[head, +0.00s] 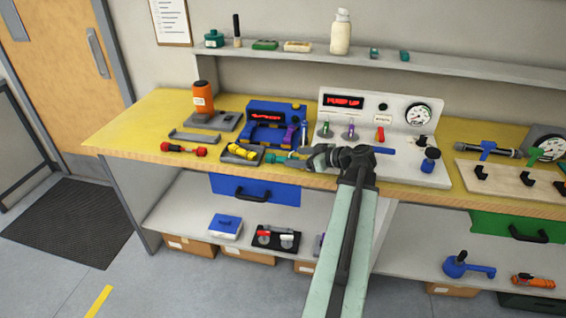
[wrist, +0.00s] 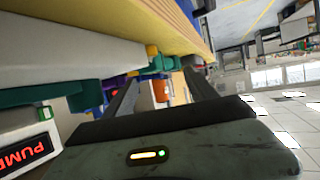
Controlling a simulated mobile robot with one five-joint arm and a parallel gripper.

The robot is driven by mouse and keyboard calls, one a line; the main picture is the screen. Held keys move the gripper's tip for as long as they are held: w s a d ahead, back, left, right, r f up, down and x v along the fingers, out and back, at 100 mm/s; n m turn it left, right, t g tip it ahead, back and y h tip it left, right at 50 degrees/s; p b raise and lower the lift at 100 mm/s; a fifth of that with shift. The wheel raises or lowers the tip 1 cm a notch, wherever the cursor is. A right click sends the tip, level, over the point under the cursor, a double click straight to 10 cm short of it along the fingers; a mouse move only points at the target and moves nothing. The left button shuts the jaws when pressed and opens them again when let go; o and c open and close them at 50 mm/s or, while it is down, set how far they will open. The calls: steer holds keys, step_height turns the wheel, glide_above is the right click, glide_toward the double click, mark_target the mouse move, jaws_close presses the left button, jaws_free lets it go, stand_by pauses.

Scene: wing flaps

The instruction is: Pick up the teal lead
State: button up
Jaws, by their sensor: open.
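The teal lead (head: 276,158) lies near the front edge of the yellow bench top, just right of a yellow-and-grey piece. My gripper (head: 305,158) reaches leftward from the end of my arm, with its tips close to the lead's right end. In the wrist view my gripper (wrist: 163,84) is open, its two dark fingers apart, and no object is clearly held. A teal piece (wrist: 158,65), which looks like the lead, shows beyond and between the fingers. I cannot tell whether the fingers touch it.
A white panel (head: 366,112) reading "PUMP UP" stands behind my gripper. A blue unit (head: 268,112) and an orange canister (head: 203,97) stand behind the lead. A blue drawer (head: 255,190) is below the bench edge.

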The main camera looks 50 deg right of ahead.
mark_target(284, 157)
steer(key=x, duration=0.1)
steer(key=b+x, duration=0.1)
steer(key=x, duration=0.3)
steer(key=shift+a+b, duration=0.35)
jaws_close()
steer(key=shift+r, duration=0.15)
step_height(284, 157, up, 10)
steer(key=p, duration=1)
